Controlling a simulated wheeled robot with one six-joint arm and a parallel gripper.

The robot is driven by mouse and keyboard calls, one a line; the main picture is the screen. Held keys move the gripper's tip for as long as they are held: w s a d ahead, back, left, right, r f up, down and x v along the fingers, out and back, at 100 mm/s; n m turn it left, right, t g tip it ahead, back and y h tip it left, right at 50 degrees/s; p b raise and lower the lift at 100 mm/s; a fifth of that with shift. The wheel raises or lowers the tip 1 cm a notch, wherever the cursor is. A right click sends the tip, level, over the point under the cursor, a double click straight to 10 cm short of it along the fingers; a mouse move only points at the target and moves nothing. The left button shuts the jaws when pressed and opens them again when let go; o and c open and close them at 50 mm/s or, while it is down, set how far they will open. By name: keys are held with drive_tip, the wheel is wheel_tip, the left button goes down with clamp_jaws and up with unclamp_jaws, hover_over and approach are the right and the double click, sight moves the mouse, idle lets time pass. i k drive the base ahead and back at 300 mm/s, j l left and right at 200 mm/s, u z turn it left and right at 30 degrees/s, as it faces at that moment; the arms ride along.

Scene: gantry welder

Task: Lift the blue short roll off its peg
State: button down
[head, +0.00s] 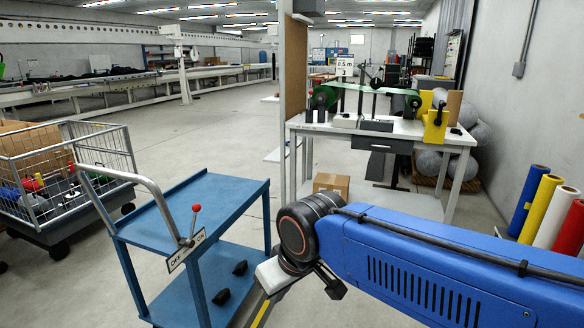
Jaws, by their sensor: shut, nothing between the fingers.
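A blue roll (528,198) stands upright at the right edge of the head view, leaning slightly, at the left end of a row of coloured rolls. It is the only blue roll I can make out. I cannot see a peg in it, and I cannot tell whether it is the short one. My gripper (331,283) is at the end of my blue arm, low in the middle of the view, well to the left of the roll. It is small and partly hidden by the wrist; it is shut and empty.
Yellow (541,208), white (557,217) and red (573,231) rolls stand close beside the blue one. A blue trolley (190,200) with a lever is left of my arm, by a wire cart (60,180). A white workbench (455,137) with machinery stands behind. Floor shows between them.

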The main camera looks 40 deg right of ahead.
sight(535, 173)
drive_tip(key=z, duration=2.7)
drive_tip(key=i+j+z, duration=0.1)
drive_tip(key=i+j, duration=0.4)
drive_tip(key=i+j+z, duration=0.1)
drive_tip(key=i+j, duration=0.4)
drive_tip(key=i+j+z, duration=0.1)
drive_tip(key=i+j, duration=0.5)
drive_tip(key=i+j+z, duration=0.1)
drive_tip(key=i+j, duration=0.45)
drive_tip(key=i+j+z, duration=0.1)
drive_tip(key=i+j, duration=0.4)
drive_tip(key=j, duration=0.2)
